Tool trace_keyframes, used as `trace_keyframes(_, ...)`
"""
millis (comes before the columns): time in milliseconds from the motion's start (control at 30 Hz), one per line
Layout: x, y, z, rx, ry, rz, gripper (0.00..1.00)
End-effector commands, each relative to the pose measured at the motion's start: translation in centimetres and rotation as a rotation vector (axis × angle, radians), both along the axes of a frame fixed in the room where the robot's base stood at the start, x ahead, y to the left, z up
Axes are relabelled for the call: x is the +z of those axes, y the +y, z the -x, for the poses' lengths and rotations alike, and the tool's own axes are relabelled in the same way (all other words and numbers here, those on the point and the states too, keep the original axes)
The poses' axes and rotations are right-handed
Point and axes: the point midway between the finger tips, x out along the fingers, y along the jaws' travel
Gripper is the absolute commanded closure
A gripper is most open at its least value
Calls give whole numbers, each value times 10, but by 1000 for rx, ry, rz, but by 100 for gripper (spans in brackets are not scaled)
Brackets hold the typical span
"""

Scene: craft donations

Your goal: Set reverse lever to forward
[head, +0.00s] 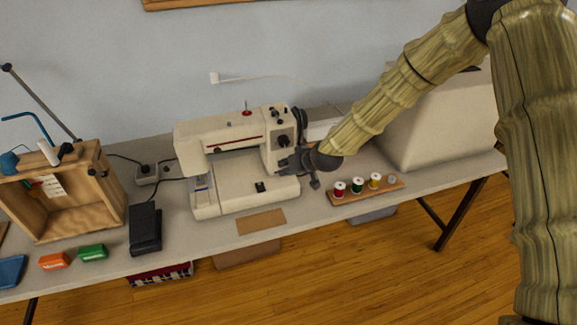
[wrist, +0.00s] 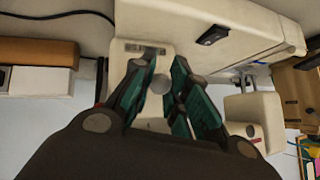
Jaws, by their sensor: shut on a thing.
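The cream sewing machine (head: 225,135) stands on the table, its upright pillar at the right end. My gripper (head: 290,164) is at the front of that pillar, below the dark round dial (head: 284,141). In the wrist view, my gripper's dark green fingers (wrist: 166,78) close around a pale rounded knob (wrist: 158,84), which appears to be the reverse lever's end. A slotted plate (wrist: 145,48) on the machine shows just beyond the fingertips. The gripper hides the lever in the head view, and I cannot tell the lever's exact position.
A rack of thread spools (head: 366,190) stands to the right of the machine, close below my wrist. A black foot pedal (head: 146,228) and an open wooden box (head: 62,200) are to the left. A brown flat piece (head: 261,222) lies in front.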

Motion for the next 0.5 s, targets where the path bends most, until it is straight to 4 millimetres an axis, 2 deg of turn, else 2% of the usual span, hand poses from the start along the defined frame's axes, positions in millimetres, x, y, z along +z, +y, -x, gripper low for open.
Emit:
trace_keyframes(33, 5, 1, -2, 1, 13, 6, 100)
trace_keyframes(500, 6, 1, -4, -1, 85, 28, 100)
